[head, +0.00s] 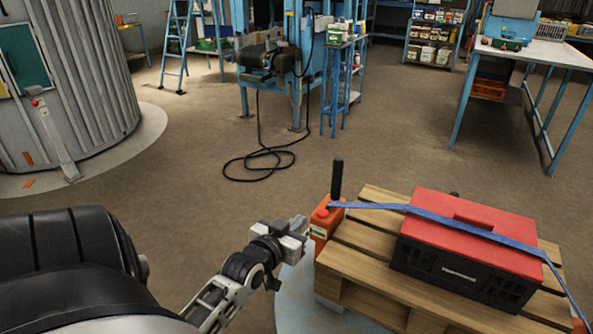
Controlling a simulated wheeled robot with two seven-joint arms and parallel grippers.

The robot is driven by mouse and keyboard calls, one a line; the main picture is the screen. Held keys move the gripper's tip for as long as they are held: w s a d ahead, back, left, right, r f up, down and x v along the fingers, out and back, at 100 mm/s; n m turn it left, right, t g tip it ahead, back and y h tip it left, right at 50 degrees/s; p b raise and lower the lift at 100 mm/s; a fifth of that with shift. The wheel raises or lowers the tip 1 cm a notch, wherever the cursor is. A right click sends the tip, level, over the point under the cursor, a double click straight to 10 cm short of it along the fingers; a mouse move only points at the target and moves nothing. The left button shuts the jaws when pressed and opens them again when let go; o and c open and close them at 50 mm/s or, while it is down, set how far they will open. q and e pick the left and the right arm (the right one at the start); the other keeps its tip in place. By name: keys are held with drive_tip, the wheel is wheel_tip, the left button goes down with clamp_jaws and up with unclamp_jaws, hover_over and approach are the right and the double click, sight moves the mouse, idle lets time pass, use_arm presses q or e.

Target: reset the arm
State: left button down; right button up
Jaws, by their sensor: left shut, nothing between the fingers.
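My left arm comes in from the bottom left, and its gripper (299,228) is shut with nothing held. It hangs just left of an orange box-like device (321,229) with a red knob on top, at the left end of a wooden pallet (365,268). I cannot tell whether the gripper touches the device. My right gripper is not in view.
A black crate with a red lid (470,232) sits on the pallet under a blue strap (440,217). A black cable (262,163) lies looped on the floor. Blue-framed machinery and a workbench (540,50) stand behind.

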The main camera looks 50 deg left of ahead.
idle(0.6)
use_arm(q)
drive_tip(key=s+d+f+m+g+h, duration=0.1)
drive_tip(key=s+d+f+m+h, duration=0.1)
drive_tip(key=d, duration=0.7)
drive_tip(key=s+d+f+m+g+h, duration=0.2)
drive_tip(key=s+d, duration=0.4)
drive_tip(key=d, duration=0.3)
drive_tip(key=s+d+f+m+g+h, duration=0.1)
drive_tip(key=s+d+f+m+h, duration=0.1)
drive_tip(key=d, duration=0.7)
wheel_tip(320, 180, down, 3)
drive_tip(key=shift+s+d+f+g+h, duration=0.1)
drive_tip(key=shift+s+d+g+h, duration=0.3)
drive_tip(key=shift+s+h, duration=0.65)
drive_tip(key=shift+s, duration=0.1)
